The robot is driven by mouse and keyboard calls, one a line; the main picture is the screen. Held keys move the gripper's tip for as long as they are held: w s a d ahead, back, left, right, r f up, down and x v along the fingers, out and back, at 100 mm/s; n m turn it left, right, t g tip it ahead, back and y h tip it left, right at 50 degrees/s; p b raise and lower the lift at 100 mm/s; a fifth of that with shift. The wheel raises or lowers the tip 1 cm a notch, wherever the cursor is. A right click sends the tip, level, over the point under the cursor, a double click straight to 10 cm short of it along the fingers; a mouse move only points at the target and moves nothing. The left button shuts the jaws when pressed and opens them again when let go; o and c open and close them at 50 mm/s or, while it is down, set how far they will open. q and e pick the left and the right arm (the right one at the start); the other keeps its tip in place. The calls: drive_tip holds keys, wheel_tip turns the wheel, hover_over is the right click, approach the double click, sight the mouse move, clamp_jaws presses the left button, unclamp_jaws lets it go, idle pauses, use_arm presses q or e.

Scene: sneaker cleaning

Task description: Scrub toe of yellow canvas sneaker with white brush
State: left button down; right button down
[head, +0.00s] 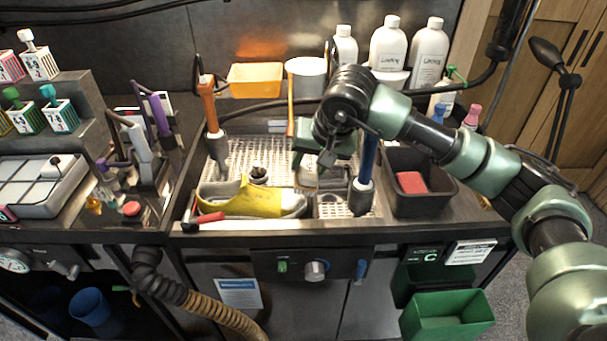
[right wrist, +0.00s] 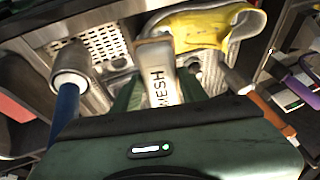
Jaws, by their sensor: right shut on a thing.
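The yellow canvas sneaker (head: 240,200) lies on the perforated sink tray, its pale toe end pointing right in the head view. It also shows at the top of the right wrist view (right wrist: 212,27). My right gripper (head: 312,165) is above the tray, just beyond and right of the toe. The brush is mostly hidden by the gripper in the head view. My left gripper is not in view.
A blue-handled tool (head: 369,160) stands at the tray's right and an orange-handled one (head: 208,105) at its left. A black bin (head: 425,203) holds a red block (head: 411,182). White bottles (head: 388,45) and a yellow tub (head: 255,80) line the back.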

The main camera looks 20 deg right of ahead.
drive_tip(key=shift+g+y, duration=0.3)
drive_tip(key=shift+g, duration=0.4)
drive_tip(key=shift+a+f+b, duration=0.3)
drive_tip(key=shift+f+b, duration=0.35)
drive_tip(key=shift+f, duration=0.5)
drive_tip(key=shift+a+f+b, duration=0.35)
drive_tip(key=shift+f+b, duration=0.35)
drive_tip(key=shift+f, duration=0.5)
drive_tip(key=shift+a+f+b, duration=0.3)
drive_tip(key=shift+f+b, duration=0.35)
drive_tip(key=shift+f, duration=0.5)
drive_tip(key=shift+w+a+f+b, duration=0.1)
drive_tip(key=shift+f+b, duration=0.5)
drive_tip(key=shift+w+d+r+b, duration=0.1)
drive_tip(key=shift+w+d+b, duration=0.2)
drive_tip(key=shift+w, duration=0.7)
drive_tip(key=shift+w+d+b, duration=0.15)
drive_tip(key=shift+w+d, duration=0.15)
drive_tip(key=shift+w, duration=0.65)
